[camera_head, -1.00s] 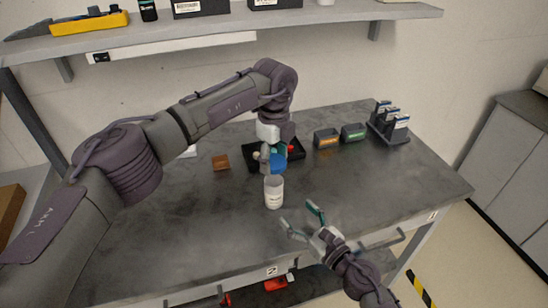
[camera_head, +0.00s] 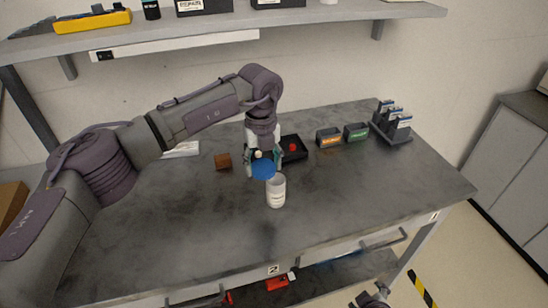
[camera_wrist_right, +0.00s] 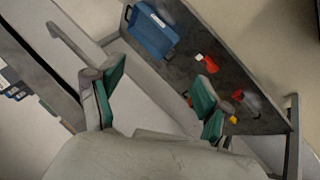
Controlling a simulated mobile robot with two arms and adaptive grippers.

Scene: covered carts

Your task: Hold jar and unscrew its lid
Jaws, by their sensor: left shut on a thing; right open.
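The white jar (camera_head: 276,192) stands upright on the grey table, near its middle. Its open rim shows in the head view. The blue lid (camera_head: 263,169) is apart from the jar, just above and to the left of the rim. My left gripper (camera_head: 264,160) points down from above and is shut on the lid. My right gripper (camera_wrist_right: 158,72) is open and empty in the right wrist view, away from the jar. Only a small part of my right arm shows at the bottom edge of the head view.
Behind the jar are a black tray (camera_head: 294,150) with a red item, a brown block (camera_head: 223,161), orange-labelled (camera_head: 329,138) and green-labelled (camera_head: 356,133) bins, and a dark rack (camera_head: 393,126). The table's front is clear. A blue bin (camera_wrist_right: 152,30) shows on the lower shelf.

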